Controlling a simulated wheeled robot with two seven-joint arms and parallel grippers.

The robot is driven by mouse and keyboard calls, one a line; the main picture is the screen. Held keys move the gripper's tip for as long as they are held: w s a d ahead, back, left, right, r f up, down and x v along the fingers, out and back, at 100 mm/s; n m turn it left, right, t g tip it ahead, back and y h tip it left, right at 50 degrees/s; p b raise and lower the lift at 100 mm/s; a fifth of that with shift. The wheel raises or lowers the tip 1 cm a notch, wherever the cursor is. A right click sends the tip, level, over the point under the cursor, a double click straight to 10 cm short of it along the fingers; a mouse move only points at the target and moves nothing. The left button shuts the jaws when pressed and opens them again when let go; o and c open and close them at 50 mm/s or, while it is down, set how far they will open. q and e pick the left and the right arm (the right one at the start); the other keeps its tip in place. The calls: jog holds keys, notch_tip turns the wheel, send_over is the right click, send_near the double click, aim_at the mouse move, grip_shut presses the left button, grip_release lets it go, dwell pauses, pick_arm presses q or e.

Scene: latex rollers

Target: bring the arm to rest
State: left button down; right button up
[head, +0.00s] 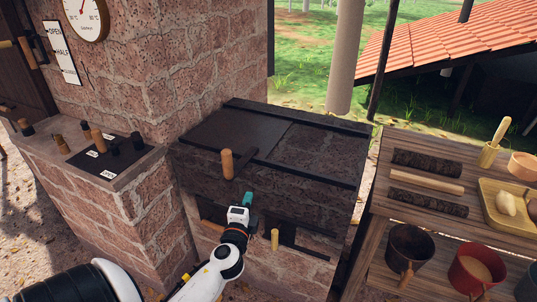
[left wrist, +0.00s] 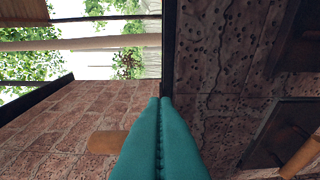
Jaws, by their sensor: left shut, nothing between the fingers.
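My left arm comes in from the lower left in the head view. Its gripper (head: 248,199) is at the front of the brick stove (head: 320,150), close below the stove's top edge. In the left wrist view the two teal fingers (left wrist: 160,105) lie together, shut and empty. My right gripper is not in view.
A wooden knob (head: 275,239) sticks out of the stove front, right of the gripper. A brick ledge (head: 90,160) with dark pegs is at the left. A wooden shelf (head: 400,215) with rollers, a tray and buckets stands at the right. A thick post (head: 345,55) is behind.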

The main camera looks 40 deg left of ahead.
pick_arm(q)
jog(key=shift+d+f, duration=0.1)
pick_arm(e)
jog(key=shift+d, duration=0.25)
